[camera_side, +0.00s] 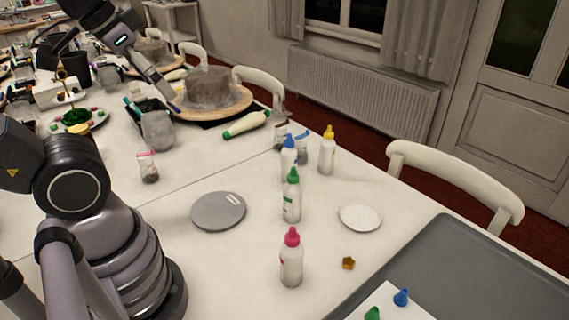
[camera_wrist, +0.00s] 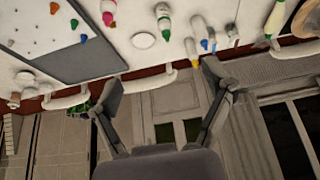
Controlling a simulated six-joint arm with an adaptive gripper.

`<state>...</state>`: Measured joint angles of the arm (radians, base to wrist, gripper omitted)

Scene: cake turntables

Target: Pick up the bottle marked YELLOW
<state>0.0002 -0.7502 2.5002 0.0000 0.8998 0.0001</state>
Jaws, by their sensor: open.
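The bottle with the yellow cap (camera_side: 327,153) stands upright on the white table in the side view, at the back right of the bottle group. Its label is not legible. It shows small near the top of the wrist view (camera_wrist: 190,47). A blue-capped bottle (camera_side: 289,163) stands close to its left; a green-capped bottle (camera_side: 292,203) and a pink-capped bottle (camera_side: 291,263) stand nearer. My gripper (camera_wrist: 162,76) has its two fingers wide apart in the wrist view, with nothing between them. It is away from the bottles, which lie beyond the fingers.
A white saucer (camera_side: 360,217) and a grey disc (camera_side: 218,211) lie near the bottles. A grey tray (camera_side: 480,280) is at the front right. A cake (camera_side: 208,86) on a wooden turntable and a green-tipped piping bag (camera_side: 246,124) are farther back. White chairs (camera_side: 455,172) line the far edge.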

